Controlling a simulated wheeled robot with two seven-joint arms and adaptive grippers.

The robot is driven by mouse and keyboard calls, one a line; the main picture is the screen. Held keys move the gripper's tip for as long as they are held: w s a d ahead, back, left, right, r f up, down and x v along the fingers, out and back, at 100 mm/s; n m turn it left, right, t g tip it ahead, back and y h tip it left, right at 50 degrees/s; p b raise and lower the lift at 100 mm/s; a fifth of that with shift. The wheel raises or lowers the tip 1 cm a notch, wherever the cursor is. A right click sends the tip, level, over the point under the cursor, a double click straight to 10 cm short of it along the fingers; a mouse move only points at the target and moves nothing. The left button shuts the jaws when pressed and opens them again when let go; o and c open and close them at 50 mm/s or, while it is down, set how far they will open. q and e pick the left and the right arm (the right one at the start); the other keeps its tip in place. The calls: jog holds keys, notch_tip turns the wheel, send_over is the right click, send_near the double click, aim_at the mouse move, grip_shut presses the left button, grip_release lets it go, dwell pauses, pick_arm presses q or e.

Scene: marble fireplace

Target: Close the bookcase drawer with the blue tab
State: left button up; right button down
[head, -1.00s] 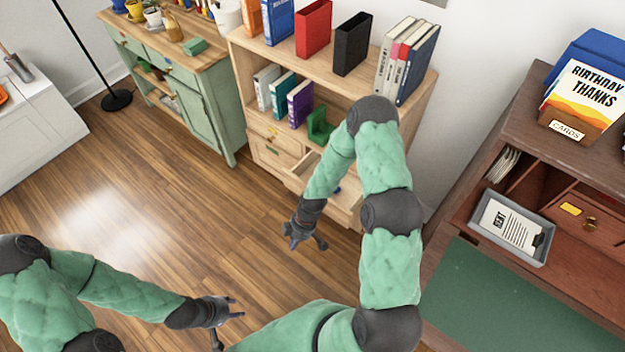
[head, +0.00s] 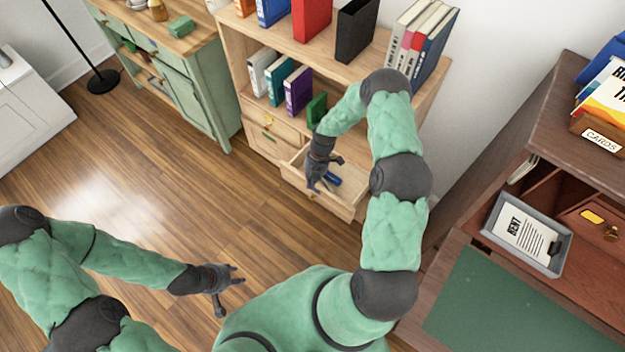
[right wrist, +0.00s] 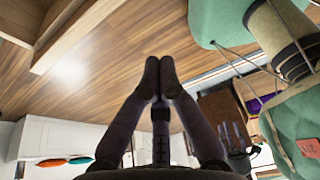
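The light wood bookcase (head: 228,42) stands at the back, with one lower drawer (head: 345,212) pulled out. A small blue thing (head: 332,179) shows at this drawer, beside my right gripper; I cannot tell whether it is the tab. My right gripper (head: 325,178) is over the open drawer near its front, pointing down and partly covering it; contact cannot be told. In the right wrist view its fingertips (right wrist: 159,68) meet with nothing between them, and a wooden edge (right wrist: 60,25) shows at upper left. My left gripper (head: 232,288) is open and empty over the floor.
A green book (head: 316,108) stands on the shelf above. A green cabinet (head: 190,100) is at left, a brown desk (head: 480,290) at right. Open wood floor (head: 180,190) lies in front.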

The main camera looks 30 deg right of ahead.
jog(key=b, duration=0.2)
send_over(312, 198)
jog(key=s+a, duration=0.1)
jog(key=a, duration=0.2)
notch_tip(312, 198, down, 7)
jog(key=d+b, duration=0.1)
jog(key=w+d, duration=0.1)
jog(key=d, duration=0.1)
jog(key=shift+b, duration=0.35)
jog(key=shift+w+d+r, duration=0.1)
jog(key=shift+d, duration=0.3)
jog(key=shift+d+r, duration=0.1)
jog(key=shift+d, duration=0.05)
